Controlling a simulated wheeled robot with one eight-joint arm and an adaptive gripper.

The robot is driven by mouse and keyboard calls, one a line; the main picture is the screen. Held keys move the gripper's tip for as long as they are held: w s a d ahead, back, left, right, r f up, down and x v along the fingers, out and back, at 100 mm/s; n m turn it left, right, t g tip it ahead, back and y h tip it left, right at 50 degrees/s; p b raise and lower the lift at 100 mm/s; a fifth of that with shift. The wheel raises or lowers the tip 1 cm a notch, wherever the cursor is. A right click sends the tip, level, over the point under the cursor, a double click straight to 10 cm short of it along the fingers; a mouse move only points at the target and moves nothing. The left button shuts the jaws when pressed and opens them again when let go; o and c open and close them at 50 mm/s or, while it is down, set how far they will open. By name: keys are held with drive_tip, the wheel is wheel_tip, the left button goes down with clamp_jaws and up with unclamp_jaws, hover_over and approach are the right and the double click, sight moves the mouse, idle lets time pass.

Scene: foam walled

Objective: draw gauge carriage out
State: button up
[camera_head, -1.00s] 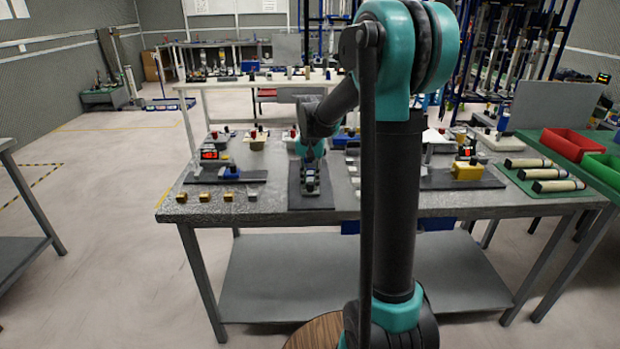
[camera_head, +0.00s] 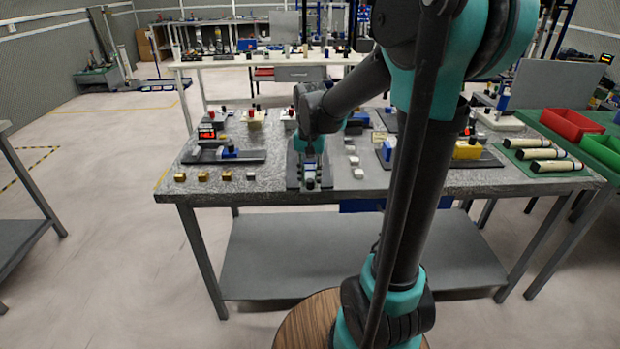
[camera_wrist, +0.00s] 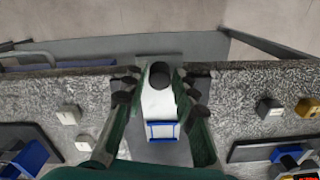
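In the wrist view, a white carriage block (camera_wrist: 158,101) with a black round knob on its far end and a blue-edged part on its near end lies over a grey base plate (camera_wrist: 168,152). My gripper (camera_wrist: 160,87) has one finger on each side of the block, close to the knob. Whether the fingers press on it cannot be told. In the head view, my gripper (camera_head: 310,170) points down at the dark base plate (camera_head: 296,183) near the table's front edge, and hides most of the carriage.
Gauge stations with blue (camera_head: 229,153) and yellow (camera_head: 467,150) blocks stand left and right on the table (camera_head: 270,185). Several small brass and grey cubes lie near the front left edge. Red (camera_head: 570,123) and green bins are at the right. Floor in front is open.

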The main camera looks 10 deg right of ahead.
drive_tip(key=shift+o, duration=1.1)
wheel_tip(320, 180, up, 12)
drive_tip(key=s+d+f+n+t, duration=0.2)
drive_tip(key=s+d+f, duration=0.1)
drive_tip(key=s+f, duration=0.5)
drive_tip(key=s+d+f+n+t, duration=0.2)
drive_tip(key=s+f, duration=0.5)
drive_tip(key=f, duration=0.6)
drive_tip(key=shift+s+d, duration=0.35)
drive_tip(key=shift+d, duration=0.3)
